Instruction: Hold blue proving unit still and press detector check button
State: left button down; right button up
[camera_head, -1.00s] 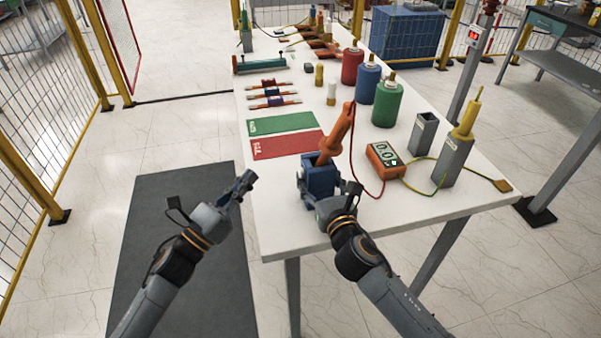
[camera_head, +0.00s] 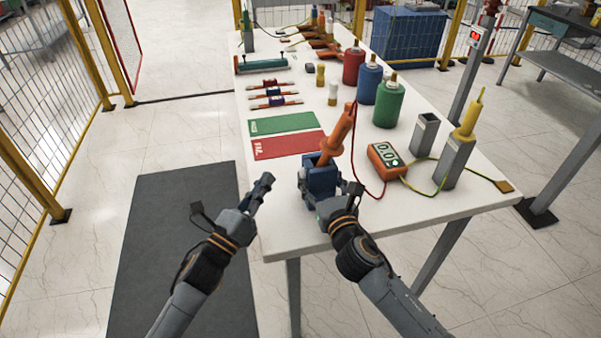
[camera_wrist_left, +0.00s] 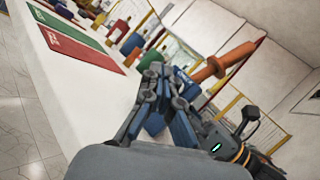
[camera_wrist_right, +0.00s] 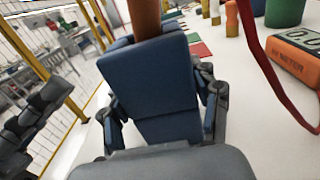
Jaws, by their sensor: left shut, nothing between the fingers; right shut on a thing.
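The blue proving unit (camera_head: 319,182) stands on the near end of the white table, with an orange detector probe (camera_head: 338,135) upright and slightly tilted in its top. My right gripper (camera_head: 331,190) is shut on the blue unit; in the right wrist view its fingers lie on both sides of the blue body (camera_wrist_right: 150,90). My left gripper (camera_head: 264,186) is shut and empty, left of the unit and apart from it, by the table's left edge. In the left wrist view the orange probe (camera_wrist_left: 222,64) shows beyond my left fingers (camera_wrist_left: 155,80). The check button cannot be made out.
An orange meter (camera_head: 386,160) with a red lead stands right of the unit. Green (camera_head: 284,123) and red (camera_head: 288,145) mats lie behind it. Red, blue and green bottles (camera_head: 388,102) and grey holders (camera_head: 452,162) stand at the right.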

pick_arm(q)
jog(key=shift+w+d, duration=0.25)
jog(key=shift+d, duration=0.4)
jog(key=shift+w+d, duration=0.2)
jog(key=shift+d, duration=0.5)
jog(key=shift+w+d, duration=0.25)
jog(key=shift+d, duration=0.4)
jog(key=shift+w+d, duration=0.15)
jog(key=shift+d, duration=0.25)
jog(key=shift+w+d, duration=0.15)
jog(key=shift+d, duration=0.3)
dwell(0.6)
jog(key=shift+a, duration=0.1)
jog(key=shift+s+a, duration=0.3)
jog(key=shift+a, duration=0.5)
jog(key=shift+s+a, duration=0.3)
jog(key=shift+a, duration=0.5)
jog(key=shift+s+a, duration=0.3)
jog(key=shift+a, duration=0.45)
jog(key=shift+s+a, duration=0.3)
jog(key=shift+a, duration=0.5)
